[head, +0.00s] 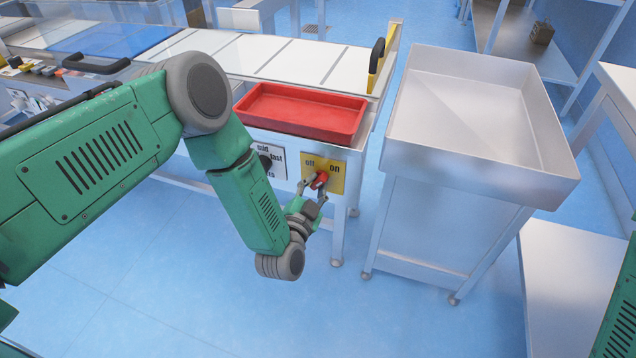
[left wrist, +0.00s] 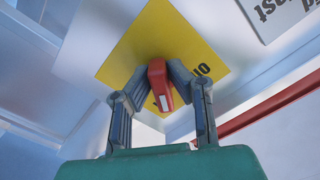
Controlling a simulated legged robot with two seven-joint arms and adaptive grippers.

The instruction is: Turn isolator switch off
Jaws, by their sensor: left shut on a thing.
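The isolator switch is a red knob (head: 321,179) on a yellow plate (head: 337,173) marked "off" at left and "on" at right. The plate is on the front of the conveyor table, below a red tray. My left gripper (head: 314,187) reaches it from below and is shut on the knob. In the left wrist view the red knob (left wrist: 158,84), with a white mark on its end, sits between both fingers (left wrist: 160,88). The yellow plate (left wrist: 178,35) is behind it, its lettering partly hidden. I cannot tell the knob's exact setting. My right gripper is out of view.
A second dial (head: 265,162) on a white plate, with "mid" and "fast" legible, is just left of the yellow plate. The red tray (head: 302,126) sits above. A metal basin (head: 555,178) stands to the right. Blue floor below the gripper is clear.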

